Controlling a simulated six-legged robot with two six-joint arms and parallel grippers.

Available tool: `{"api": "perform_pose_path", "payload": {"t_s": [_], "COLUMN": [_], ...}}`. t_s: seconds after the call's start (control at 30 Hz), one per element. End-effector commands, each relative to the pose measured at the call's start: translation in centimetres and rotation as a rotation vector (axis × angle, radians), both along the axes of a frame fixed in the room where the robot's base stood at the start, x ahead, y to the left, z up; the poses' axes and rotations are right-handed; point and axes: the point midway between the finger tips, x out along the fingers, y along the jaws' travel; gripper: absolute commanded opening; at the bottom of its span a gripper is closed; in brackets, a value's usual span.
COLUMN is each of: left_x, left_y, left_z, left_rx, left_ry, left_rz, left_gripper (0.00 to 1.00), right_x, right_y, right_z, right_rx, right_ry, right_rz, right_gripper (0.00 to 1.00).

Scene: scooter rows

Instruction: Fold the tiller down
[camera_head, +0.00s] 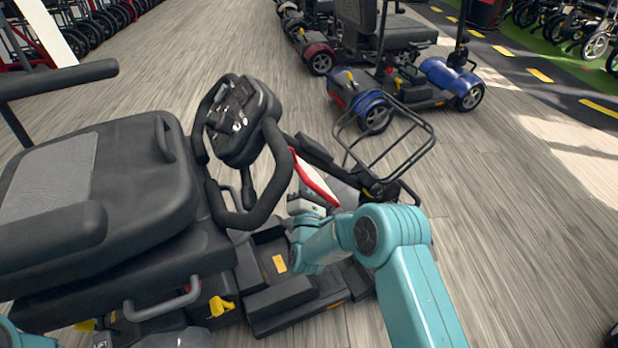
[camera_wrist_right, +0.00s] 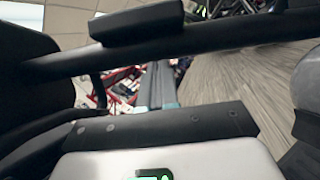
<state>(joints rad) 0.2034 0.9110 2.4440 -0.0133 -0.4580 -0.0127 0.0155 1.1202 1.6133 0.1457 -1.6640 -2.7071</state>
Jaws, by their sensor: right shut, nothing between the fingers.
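The scooter's tiller (camera_head: 240,125) stands raised in the head view, leaning toward the black seat (camera_head: 120,190). Its head has a dark control panel and black loop handlebars. Its lower column runs down toward the floor deck and is partly hidden behind the handlebar and my right arm. My right gripper is beside the lower column, right of the handlebar loop; its fingertips are hard to make out in the head view. In the right wrist view the right gripper (camera_wrist_right: 157,80) is shut and empty, with a dark bar crossing ahead of it. My left gripper is out of view.
A black wire basket (camera_head: 385,145) sits at the scooter's front. A yellow lever (camera_head: 221,306) shows under the seat. A blue scooter (camera_head: 445,78) and others stand behind. Wheelchairs line the back. Wooden floor (camera_head: 520,230) is open on the right.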

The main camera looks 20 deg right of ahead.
Motion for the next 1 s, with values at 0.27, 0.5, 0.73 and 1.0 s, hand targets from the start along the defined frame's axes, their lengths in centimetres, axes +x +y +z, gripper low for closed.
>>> {"api": "perform_pose_path", "payload": {"t_s": [0.27,0.5,0.73,1.0], "left_x": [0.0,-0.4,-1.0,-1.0], "left_y": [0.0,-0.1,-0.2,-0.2], "left_z": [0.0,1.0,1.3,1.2], "left_rx": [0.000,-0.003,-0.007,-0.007], "left_ry": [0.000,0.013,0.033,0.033], "left_rz": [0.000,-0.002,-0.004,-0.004], "left_gripper": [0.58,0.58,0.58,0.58], "right_x": [0.0,0.1,0.2,0.2], "right_y": [0.3,-0.3,-1.2,-1.3], "right_z": [0.1,1.2,1.6,1.5], "right_rx": [0.000,0.045,0.109,0.108], "right_ry": [0.000,0.003,0.007,0.008], "right_rz": [0.000,-0.001,-0.002,-0.002], "right_gripper": [0.00,0.00,0.00,0.00]}}
